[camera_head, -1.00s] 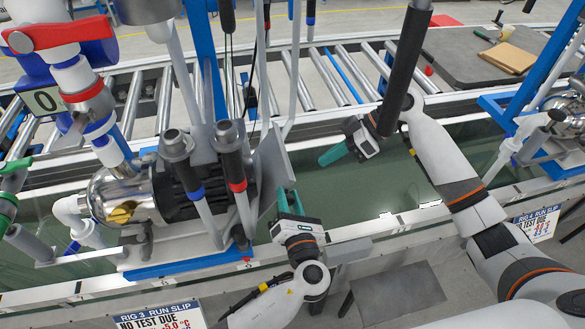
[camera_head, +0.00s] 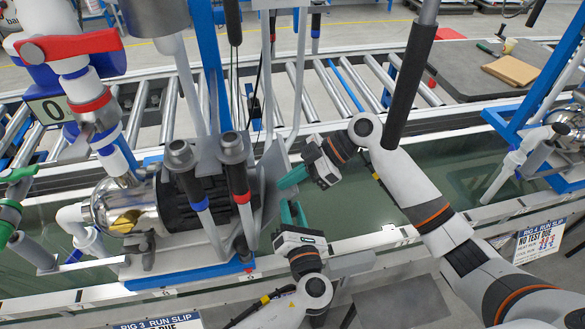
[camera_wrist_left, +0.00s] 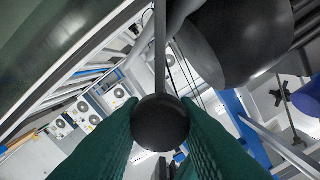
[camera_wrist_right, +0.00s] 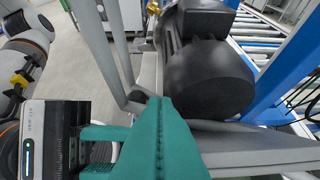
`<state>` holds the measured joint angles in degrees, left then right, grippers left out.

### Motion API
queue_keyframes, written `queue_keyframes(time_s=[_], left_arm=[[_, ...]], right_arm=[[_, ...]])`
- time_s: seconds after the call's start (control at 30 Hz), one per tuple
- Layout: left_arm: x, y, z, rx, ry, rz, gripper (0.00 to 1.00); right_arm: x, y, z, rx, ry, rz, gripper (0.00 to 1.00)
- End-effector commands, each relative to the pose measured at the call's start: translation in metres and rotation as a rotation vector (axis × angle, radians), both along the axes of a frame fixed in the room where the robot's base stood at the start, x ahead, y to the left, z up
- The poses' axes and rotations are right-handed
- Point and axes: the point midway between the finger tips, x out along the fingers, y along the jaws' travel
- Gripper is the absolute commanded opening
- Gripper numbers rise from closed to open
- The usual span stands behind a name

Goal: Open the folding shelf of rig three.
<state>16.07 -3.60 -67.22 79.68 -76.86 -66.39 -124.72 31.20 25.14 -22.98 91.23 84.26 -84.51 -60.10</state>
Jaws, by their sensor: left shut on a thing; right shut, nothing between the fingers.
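Rig three's motor (camera_head: 180,205) lies horizontally above the trough. A grey plate (camera_head: 270,172), apparently the folding shelf, stands upright at the motor's right end. My left gripper (camera_head: 290,212) is just right of the plate's lower part. In the left wrist view its green fingers are shut on a round black knob (camera_wrist_left: 160,123), with a thin rod behind it. My right gripper (camera_head: 290,178) is shut and empty, its tips pointing left close to the plate. In the right wrist view a grey flat surface (camera_wrist_right: 255,142) lies beside the fingers. Whether they touch it I cannot tell.
Upright hoses (camera_head: 236,165) and a blue frame post stand around rig three. A roller conveyor (camera_head: 340,85) runs behind. Rig four's slip (camera_head: 540,235) hangs at the right. The trough (camera_head: 370,190) between the rigs is open beneath my right arm.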

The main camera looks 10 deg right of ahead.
Motion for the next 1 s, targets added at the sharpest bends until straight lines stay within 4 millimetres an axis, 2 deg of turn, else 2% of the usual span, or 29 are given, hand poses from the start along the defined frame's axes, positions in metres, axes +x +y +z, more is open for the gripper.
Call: queue_keyframes(time_s=[0.2,0.57,0.7,0.93,0.97,1.0], left_arm=[[0.001,0.001,0.0,0.002,-0.001,0.003,0.0],[0.001,0.001,0.0,0.002,-0.001,0.003,0.0],[0.001,0.001,0.0,0.002,-0.002,0.002,0.0],[0.001,0.002,0.001,0.0,-0.004,0.008,0.0],[0.001,0.003,0.001,0.0,-0.005,0.009,0.31],[0.002,0.003,0.002,0.0,-0.006,0.01,0.37]], right_arm=[[0.0,-0.013,-0.01,0.001,0.001,0.0,0.0],[0.0,-0.015,-0.011,0.001,0.001,0.0,0.0],[0.0,-0.026,-0.017,-0.002,0.002,-0.002,0.0],[0.0,-0.029,-0.02,-0.008,0.003,-0.005,0.0],[0.0,-0.03,-0.02,-0.009,0.003,-0.005,0.0],[0.001,-0.03,-0.02,-0.009,0.004,-0.005,0.0]])
